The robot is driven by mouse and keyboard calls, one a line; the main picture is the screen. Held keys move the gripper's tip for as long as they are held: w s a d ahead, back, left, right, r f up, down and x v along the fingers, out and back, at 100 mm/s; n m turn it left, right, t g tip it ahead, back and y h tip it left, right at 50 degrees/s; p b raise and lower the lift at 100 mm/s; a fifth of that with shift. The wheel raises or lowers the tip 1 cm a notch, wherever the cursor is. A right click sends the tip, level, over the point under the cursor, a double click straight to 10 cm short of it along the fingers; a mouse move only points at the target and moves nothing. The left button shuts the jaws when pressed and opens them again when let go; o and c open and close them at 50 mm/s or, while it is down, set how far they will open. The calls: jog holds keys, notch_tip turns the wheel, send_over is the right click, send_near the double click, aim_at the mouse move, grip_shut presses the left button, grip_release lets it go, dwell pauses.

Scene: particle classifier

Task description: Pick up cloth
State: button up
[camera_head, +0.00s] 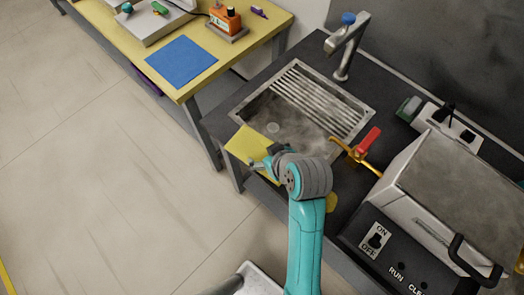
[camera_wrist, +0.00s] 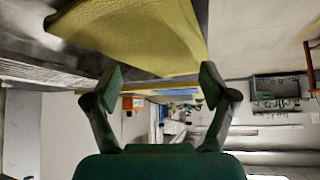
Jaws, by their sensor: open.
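A yellow cloth (camera_head: 243,144) lies at the front left corner of the sink, over the dark counter's front edge. In the wrist view the yellow cloth (camera_wrist: 135,35) fills the top middle, just beyond the fingertips. My gripper (camera_wrist: 160,76) is open, with nothing between its two fingers. In the head view my gripper (camera_head: 263,164) is at the cloth's lower right side, and my wrist hides part of the cloth there. I cannot tell whether a finger touches the cloth.
The sink (camera_head: 273,127) has a tap (camera_head: 347,45) behind it. A white and black machine (camera_head: 455,185) stands at right. A yellow table (camera_head: 225,49) with a blue mat (camera_head: 174,61) is at left. The floor left is clear.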

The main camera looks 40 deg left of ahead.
jog(key=shift+x, duration=0.8)
jog(key=shift+a+f, duration=0.1)
jog(key=shift+f, duration=0.05)
jog(key=shift+w+a+f, duration=0.1)
jog(key=shift+a+f, duration=0.05)
jog(key=shift+f, duration=0.3)
grip_shut()
notch_tip(320, 180, up, 13)
jog(key=shift+f, duration=0.25)
dwell(0.5)
